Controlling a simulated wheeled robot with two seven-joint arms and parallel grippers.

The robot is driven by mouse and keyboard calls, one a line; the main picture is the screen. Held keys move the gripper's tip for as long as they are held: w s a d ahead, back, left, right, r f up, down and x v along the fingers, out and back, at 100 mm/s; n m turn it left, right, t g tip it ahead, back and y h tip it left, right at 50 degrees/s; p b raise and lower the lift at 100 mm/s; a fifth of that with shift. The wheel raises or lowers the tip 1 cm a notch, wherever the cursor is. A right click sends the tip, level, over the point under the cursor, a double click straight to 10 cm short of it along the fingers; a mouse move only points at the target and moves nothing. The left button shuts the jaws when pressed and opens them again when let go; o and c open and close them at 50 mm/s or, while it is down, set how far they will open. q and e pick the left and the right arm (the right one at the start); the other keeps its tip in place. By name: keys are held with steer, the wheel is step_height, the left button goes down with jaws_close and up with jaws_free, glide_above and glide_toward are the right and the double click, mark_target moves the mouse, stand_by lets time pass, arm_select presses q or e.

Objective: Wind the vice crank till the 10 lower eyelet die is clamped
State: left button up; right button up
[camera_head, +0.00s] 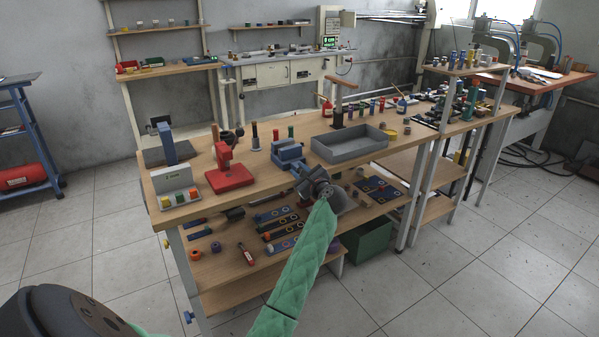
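A small blue vice (287,153) stands at the front edge of the wooden workbench (240,184). My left gripper (303,172), at the end of a green padded arm, is in front of the vice at the bench edge. Its fingers overlap the front of the vice, where the crank cannot be made out. I cannot tell whether they are open, shut or touching the crank. The 10 lower eyelet die cannot be picked out, nor whether anything sits between the jaws. My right gripper is not in view.
A red press (225,170) and a white display stand (175,188) with coloured pieces are left of the vice. A grey tray (349,144) is to the right. A lower shelf (215,268) holds strips and small parts. A green bin (367,243) is below.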

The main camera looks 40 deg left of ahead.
arm_select(q)
jaws_close()
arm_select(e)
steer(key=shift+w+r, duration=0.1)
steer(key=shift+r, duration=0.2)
